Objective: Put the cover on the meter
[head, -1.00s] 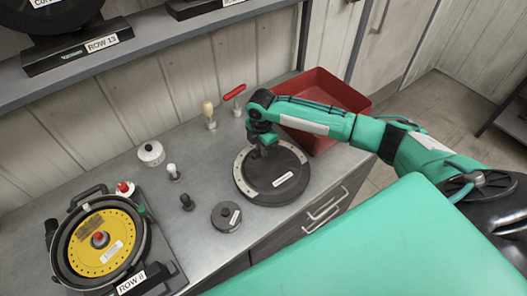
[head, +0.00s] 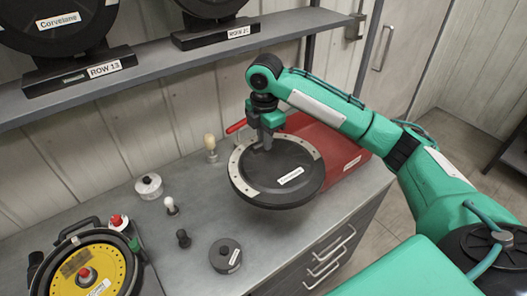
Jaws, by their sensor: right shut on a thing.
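The cover (head: 283,184) is a round dark disc with a pale ring section along its upper left rim and a white label. My right gripper (head: 266,143) is shut on the cover near its upper edge and holds it above the bench. The meter (head: 88,266) sits at the lower left, open, with a yellow seed disc and a red knob in its middle; the frame cuts off its lower part. The cover is apart from the meter, to its right. My left gripper is not in view.
On the bench (head: 205,215) between meter and cover stand a white canister (head: 148,186), a small white-topped peg (head: 171,206), a black peg (head: 183,238) and a dark round weight (head: 225,255). A wooden-handled tool (head: 210,147) and a red bin (head: 335,150) are behind. A shelf (head: 170,68) holds closed meters.

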